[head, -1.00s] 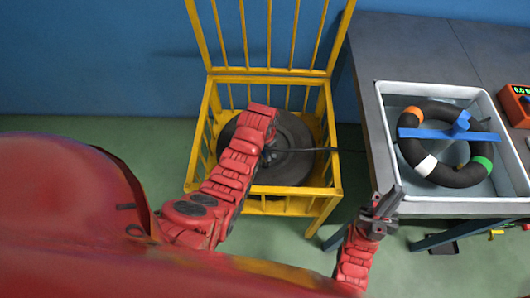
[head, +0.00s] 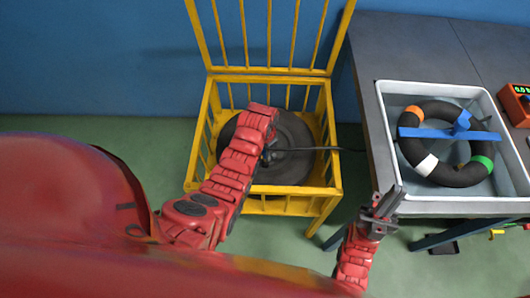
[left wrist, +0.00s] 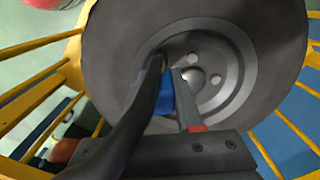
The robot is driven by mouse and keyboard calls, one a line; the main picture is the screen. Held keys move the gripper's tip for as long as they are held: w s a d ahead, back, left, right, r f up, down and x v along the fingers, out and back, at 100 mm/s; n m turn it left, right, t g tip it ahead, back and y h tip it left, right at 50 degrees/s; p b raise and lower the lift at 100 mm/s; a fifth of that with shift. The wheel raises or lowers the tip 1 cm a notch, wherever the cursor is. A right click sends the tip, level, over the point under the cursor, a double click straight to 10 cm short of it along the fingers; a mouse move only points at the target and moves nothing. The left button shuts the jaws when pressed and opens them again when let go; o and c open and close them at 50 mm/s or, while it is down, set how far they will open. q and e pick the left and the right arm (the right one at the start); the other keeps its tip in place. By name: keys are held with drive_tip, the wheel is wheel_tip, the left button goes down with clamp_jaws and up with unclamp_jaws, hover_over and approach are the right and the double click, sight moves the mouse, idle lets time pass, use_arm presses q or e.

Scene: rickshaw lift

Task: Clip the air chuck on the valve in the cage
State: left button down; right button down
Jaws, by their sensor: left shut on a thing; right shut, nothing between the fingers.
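A dark wheel with a grey hub (left wrist: 205,75) lies in the yellow cage (head: 262,206); the wheel also shows in the head view (head: 290,165). My left gripper (head: 268,152) reaches over the cage's near side to the wheel's middle. In the left wrist view, my left gripper (left wrist: 172,85) is shut on a blue piece, apparently the air chuck (left wrist: 166,95), in front of the hub. A thin black hose (head: 325,149) runs right from there. I cannot make out the valve or whether the chuck touches it. My right gripper (head: 387,203) is shut and empty beside the tray's near left corner.
A white tray (head: 384,120) on the grey table (head: 420,40) holds a black ring (head: 410,150) with coloured bands and a blue bar (head: 480,135) across it. An orange display box (head: 515,105) stands at right. The cage's yellow bars surround my left gripper.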

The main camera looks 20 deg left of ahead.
use_arm(q)
drive_tip(key=shift+f+b, duration=0.65)
drive_tip(key=shift+f, duration=0.45)
idle(0.6)
drive_tip(key=shift+c, duration=1.2)
unclamp_jaws()
drive_tip(key=shift+r+p, duration=1.8)
drive_tip(key=shift+r, duration=1.75)
drive_tip(key=shift+r, duration=0.1)
